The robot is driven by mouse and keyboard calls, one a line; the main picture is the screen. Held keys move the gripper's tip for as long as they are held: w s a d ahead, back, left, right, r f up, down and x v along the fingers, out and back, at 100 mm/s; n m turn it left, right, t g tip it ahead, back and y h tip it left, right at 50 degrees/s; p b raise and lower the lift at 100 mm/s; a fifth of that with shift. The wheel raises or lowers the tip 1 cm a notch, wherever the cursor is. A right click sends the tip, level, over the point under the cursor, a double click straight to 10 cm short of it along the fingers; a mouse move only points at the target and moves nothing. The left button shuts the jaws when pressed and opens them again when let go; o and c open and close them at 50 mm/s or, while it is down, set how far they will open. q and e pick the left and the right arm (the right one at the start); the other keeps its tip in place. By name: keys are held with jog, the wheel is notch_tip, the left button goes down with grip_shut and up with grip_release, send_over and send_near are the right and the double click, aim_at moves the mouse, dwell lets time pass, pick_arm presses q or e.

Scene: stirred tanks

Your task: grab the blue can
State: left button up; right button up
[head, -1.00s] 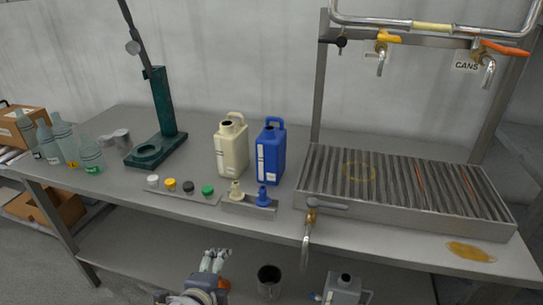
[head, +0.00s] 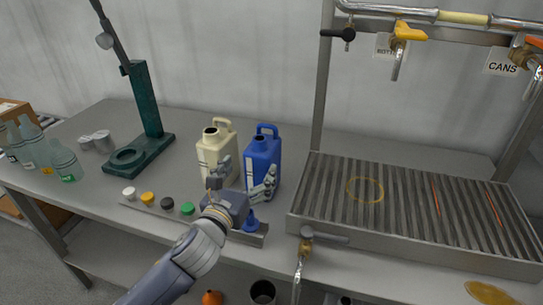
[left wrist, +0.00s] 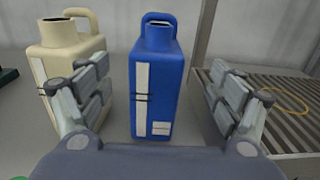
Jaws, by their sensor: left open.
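The blue can (head: 262,154) stands upright on the grey bench, with a handle on top and white labels on its front. My left gripper (head: 246,180) is open in front of it, reaching in from below. In the left wrist view the blue can (left wrist: 157,85) stands between the two spread fingers of my left gripper (left wrist: 157,108), a little beyond them. The left finger overlaps the cream can beside it in that view. In the head view the gripper hides part of the blue can's lower front. My right gripper is not in view.
The cream can (head: 215,145) stands close on the left of the blue can. A slatted metal drain tray (head: 400,190) lies close on the right. Several coloured caps (head: 148,198) sit on a strip in front. A green stand (head: 147,110) is further left.

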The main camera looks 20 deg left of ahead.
aim_at(257, 158)
pick_arm(q)
jog(key=shift+w+r, duration=0.15)
jog(key=shift+w, duration=0.3)
jog(key=shift+w+r, duration=0.15)
jog(key=shift+w, duration=0.2)
jog(key=w, duration=0.3)
jog(key=shift+w+d, duration=0.2)
jog(key=shift+w, duration=0.4)
jog(key=w, duration=0.3)
jog(key=w+p, duration=0.1)
jog(key=shift+w+f, duration=0.25)
jog(key=shift+w, duration=0.3)
jog(key=c, duration=1.6)
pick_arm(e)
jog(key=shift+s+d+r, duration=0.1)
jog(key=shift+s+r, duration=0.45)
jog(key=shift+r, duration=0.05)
